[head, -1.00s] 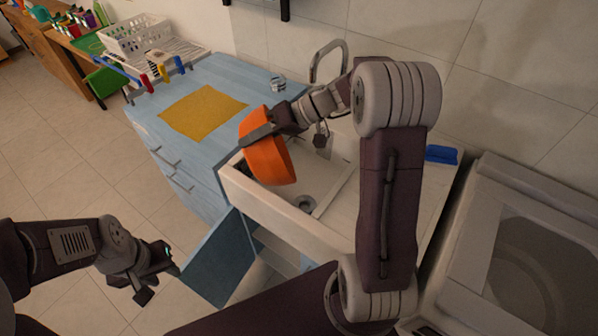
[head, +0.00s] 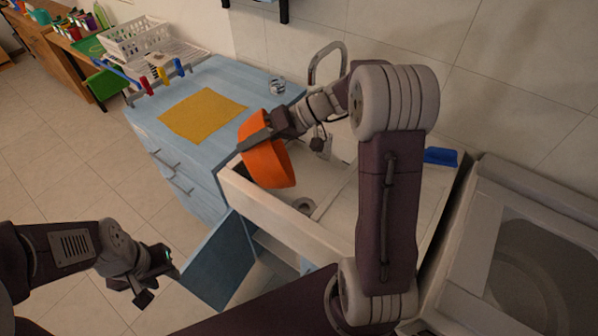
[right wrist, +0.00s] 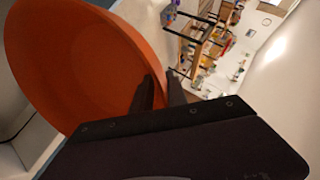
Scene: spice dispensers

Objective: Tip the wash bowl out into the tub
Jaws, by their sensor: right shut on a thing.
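The orange wash bowl (head: 268,165) is held on its side, steeply tilted, over the left part of the white sink tub (head: 285,211). My right gripper (head: 258,139) is shut on the bowl's rim. In the right wrist view the bowl (right wrist: 75,60) fills the left side, and the gripper's fingers (right wrist: 160,92) are at its edge.
A blue cabinet top with a yellow cloth (head: 203,112) and a small glass (head: 277,86) lies left of the tub. The faucet (head: 327,62) rises behind it. A blue cabinet door (head: 218,262) hangs open below. A blue item (head: 441,156) lies at right.

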